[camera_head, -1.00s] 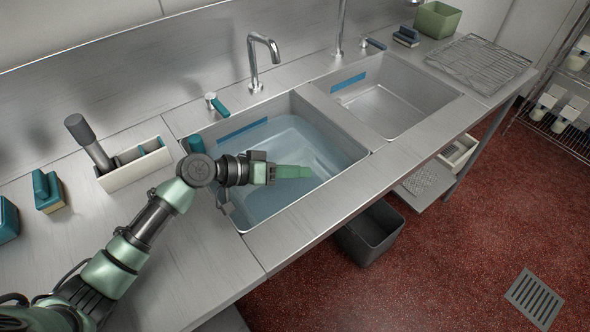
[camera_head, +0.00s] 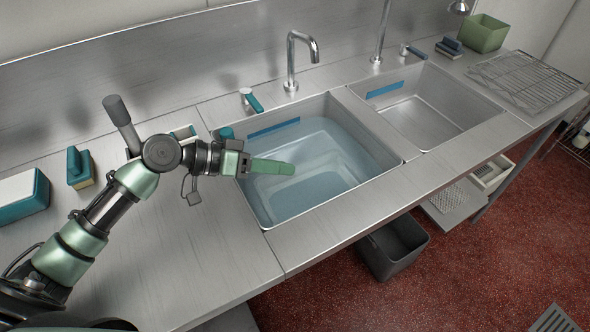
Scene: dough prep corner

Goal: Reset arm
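My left arm comes in from the lower left and reaches over the counter. My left gripper (camera_head: 284,168), black with green fingers, is above the left part of the water-filled left sink basin (camera_head: 350,192). The fingers show as one green shape, so I cannot tell whether they are open or shut. I see nothing held in them. My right gripper is not in view.
A faucet (camera_head: 291,62) stands behind the left basin. The right basin (camera_head: 425,120) looks empty. Teal-and-cream blocks (camera_head: 80,167) lie at left. A dark bin (camera_head: 392,250) sits below the counter.

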